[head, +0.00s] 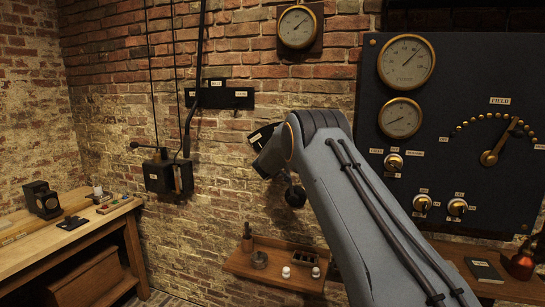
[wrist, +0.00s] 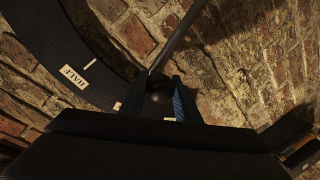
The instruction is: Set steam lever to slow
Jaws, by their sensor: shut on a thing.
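The steam lever shows in the wrist view as a thin dark rod (wrist: 182,38) running from the top down to a dark rounded end between my jaws. My gripper (wrist: 163,98) is shut on that end; a blue-striped finger pad shows on its right. A dark curved plate (wrist: 62,48) lies left of the rod, with a HALF label (wrist: 73,76) and a white mark. Another pale label is partly hidden near the jaws. In the head view, a dark plate (head: 262,134) shows beside my arm, which hides most of the lever and my jaws.
A black switch box (head: 167,175) and a small labelled panel (head: 226,98) are on the brick wall to the left. A dark gauge panel (head: 460,190) stands right. A wooden shelf (head: 275,272) with small items is below my arm, and a workbench (head: 90,232) is at left.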

